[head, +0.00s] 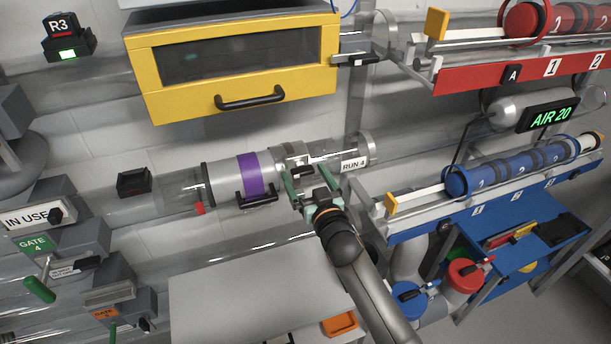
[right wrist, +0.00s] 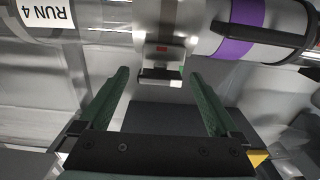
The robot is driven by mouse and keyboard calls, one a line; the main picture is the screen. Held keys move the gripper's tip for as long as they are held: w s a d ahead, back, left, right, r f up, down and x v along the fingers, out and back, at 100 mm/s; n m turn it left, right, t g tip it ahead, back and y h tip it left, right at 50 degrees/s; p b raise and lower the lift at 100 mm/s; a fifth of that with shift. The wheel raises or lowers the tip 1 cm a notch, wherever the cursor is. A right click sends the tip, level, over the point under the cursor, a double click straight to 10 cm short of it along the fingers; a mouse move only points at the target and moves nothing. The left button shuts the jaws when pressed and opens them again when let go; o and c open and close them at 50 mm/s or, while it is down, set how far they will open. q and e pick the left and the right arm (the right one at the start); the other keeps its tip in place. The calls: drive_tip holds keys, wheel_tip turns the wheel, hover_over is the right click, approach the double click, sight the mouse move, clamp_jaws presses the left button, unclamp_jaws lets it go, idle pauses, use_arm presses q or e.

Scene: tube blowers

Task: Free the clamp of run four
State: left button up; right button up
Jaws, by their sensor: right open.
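The run four tube (head: 223,180) is clear and grey with a purple band (head: 249,175) and a "RUN 4" label (head: 354,165); the label also shows in the right wrist view (right wrist: 46,13). The clamp (head: 294,152) is a grey collar around this tube, between band and label. In the right wrist view its latch (right wrist: 162,52) hangs below the tube, with a small red mark and a dark lower tab. My right gripper (head: 305,180) is open below the clamp, its green fingers (right wrist: 158,76) either side of the latch; contact cannot be told. My left gripper is out of view.
A yellow-framed box (head: 234,102) with a black handle sits above the tube. A blue rack (head: 470,208) stands close to the right of my arm. Gate levers (head: 38,288) stand at lower left. A pale panel (head: 240,295) lies below.

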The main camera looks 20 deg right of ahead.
drive_tip(key=shift+w, duration=0.1)
drive_tip(key=c, duration=1.4)
drive_tip(key=shift+o, duration=0.2)
drive_tip(key=shift+n, duration=0.4)
drive_tip(key=n, duration=0.4)
drive_tip(key=shift+p, duration=0.35)
drive_tip(key=n, duration=0.4)
drive_tip(key=shift+n, duration=0.3)
drive_tip(key=n, duration=0.8)
drive_tip(key=shift+n, duration=0.4)
